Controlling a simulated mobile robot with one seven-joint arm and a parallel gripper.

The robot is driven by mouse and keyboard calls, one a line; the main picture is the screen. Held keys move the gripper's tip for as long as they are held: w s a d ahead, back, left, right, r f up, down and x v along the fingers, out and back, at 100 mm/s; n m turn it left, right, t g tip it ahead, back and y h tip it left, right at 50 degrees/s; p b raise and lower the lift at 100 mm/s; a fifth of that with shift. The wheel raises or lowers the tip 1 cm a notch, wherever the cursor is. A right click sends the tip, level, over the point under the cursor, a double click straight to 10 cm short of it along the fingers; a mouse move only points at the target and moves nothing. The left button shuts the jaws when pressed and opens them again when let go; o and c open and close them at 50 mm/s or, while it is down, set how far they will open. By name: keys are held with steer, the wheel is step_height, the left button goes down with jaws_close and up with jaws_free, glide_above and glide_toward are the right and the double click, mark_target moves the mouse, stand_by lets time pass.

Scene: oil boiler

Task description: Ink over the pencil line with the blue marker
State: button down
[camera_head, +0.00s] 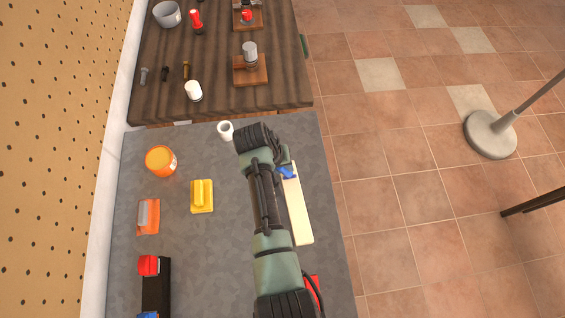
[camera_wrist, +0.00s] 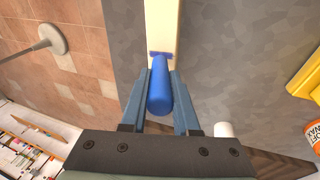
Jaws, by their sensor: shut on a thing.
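My gripper (camera_wrist: 160,78) is shut on the blue marker (camera_wrist: 160,92), which lies between its two fingers in the wrist view. A small blue part of the marker (camera_head: 287,172) shows beside my wrist in the head view. The pale board (camera_head: 300,220) lies lengthwise on the grey worktop, partly behind my arm. In the wrist view the board (camera_wrist: 161,25) runs away from the marker's far end. A narrow blue-violet band (camera_wrist: 161,54) crosses the board there. I cannot tell whether the tip touches the wood. No pencil line can be made out.
The grey worktop (camera_head: 185,250) also holds a yellow block tool (camera_head: 202,197), an orange jar (camera_head: 160,160), an orange-and-grey tool (camera_head: 148,216) and a white cup (camera_head: 225,131). A dark wooden table (camera_head: 220,85) with several items adjoins it. Tiled floor lies right.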

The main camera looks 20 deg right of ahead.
steer(key=shift+s+a+r+p, duration=0.1)
steer(key=shift+s+a+p, duration=0.1)
steer(key=shift+s+p, duration=0.7)
steer(key=shift+w+d+f+b, duration=0.1)
steer(key=shift+w+f+b, duration=0.1)
steer(key=shift+w+b, duration=0.4)
steer(key=shift+w+d+b, duration=0.15)
steer(key=shift+w+b, duration=0.35)
steer(key=shift+b, duration=0.2)
steer(key=shift+s+r+p, duration=0.2)
steer(key=shift+s+p, duration=0.2)
steer(key=shift+p, duration=0.15)
steer(key=shift+s+a+p, duration=0.25)
steer(key=shift+s+p, duration=0.4)
steer(key=shift+s, duration=0.1)
steer(key=shift+w+d+f+b, duration=0.15)
steer(key=shift+w+b, duration=0.4)
steer(key=shift+w, duration=0.05)
steer(key=shift+s+d, duration=0.2)
steer(key=shift+d, duration=0.45)
